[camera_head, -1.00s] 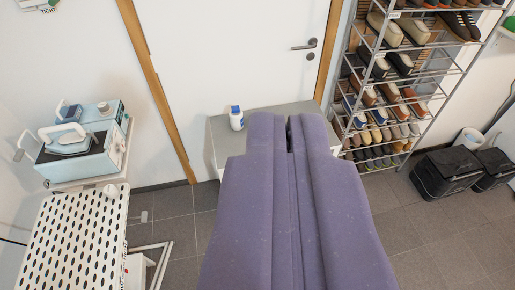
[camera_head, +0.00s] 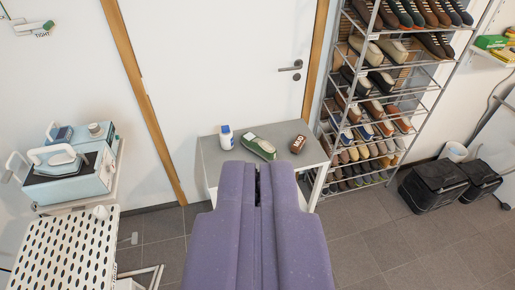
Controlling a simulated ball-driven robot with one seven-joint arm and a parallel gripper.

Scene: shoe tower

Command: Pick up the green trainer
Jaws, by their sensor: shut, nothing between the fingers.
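The green trainer (camera_head: 259,147) lies on a small grey-topped table (camera_head: 213,158) in front of the white door. It is dark green with a pale sole edge, set at a slant. My purple gripper (camera_head: 257,170) points at the table from the bottom of the view. Its two fingers are shut with nothing between them. The fingertips show just below the trainer in the picture, and I cannot tell how far apart they are in depth.
A shoe rack (camera_head: 414,118) full of shoes stands right of the table. Black bins (camera_head: 433,189) are further right. A perforated white board (camera_head: 62,250) and a steam iron station (camera_head: 70,175) are at left.

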